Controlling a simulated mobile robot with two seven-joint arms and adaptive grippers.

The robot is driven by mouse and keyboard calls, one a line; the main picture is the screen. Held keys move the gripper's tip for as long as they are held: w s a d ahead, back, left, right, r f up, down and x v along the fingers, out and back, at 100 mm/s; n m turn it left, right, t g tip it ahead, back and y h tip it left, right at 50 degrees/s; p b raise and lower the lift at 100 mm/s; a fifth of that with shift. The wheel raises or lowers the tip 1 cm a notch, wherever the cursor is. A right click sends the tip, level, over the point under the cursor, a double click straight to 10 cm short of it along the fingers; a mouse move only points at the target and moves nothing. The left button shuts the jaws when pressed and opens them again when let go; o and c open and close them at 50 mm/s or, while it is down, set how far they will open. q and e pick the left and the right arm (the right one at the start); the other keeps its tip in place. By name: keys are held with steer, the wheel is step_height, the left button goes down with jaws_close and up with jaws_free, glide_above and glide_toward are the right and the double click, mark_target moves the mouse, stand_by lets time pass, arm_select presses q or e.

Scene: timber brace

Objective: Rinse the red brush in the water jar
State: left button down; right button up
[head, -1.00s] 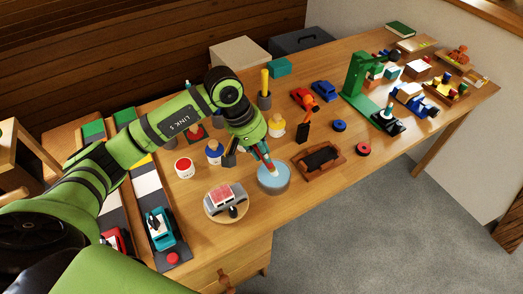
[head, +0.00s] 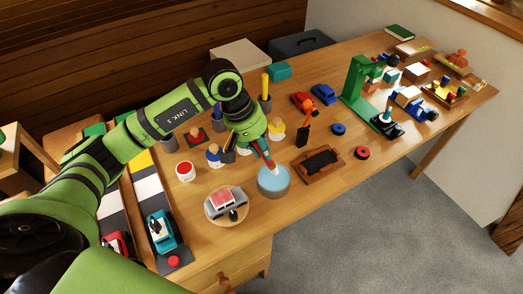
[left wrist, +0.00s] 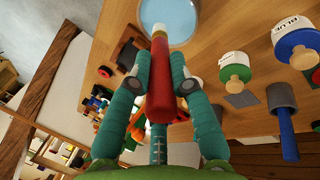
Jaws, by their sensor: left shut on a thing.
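My left gripper (head: 252,143) is shut on the red brush (head: 264,157), which tilts downward. The brush's lower end is over the water jar (head: 273,184), a round jar with pale blue water. In the left wrist view the brush's red handle (left wrist: 160,95) runs between the two fingers (left wrist: 160,80), and its pale end overlaps the round water surface (left wrist: 178,22). I cannot tell whether the bristles are under the water. My right gripper is not in view.
A red paint pot (head: 185,171) and a blue-labelled pot (head: 214,155) stand behind. Bare table lies in front.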

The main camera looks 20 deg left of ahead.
arm_select(q)
steer(key=shift+r+p, duration=0.55)
steer(key=shift+r, duration=1.4)
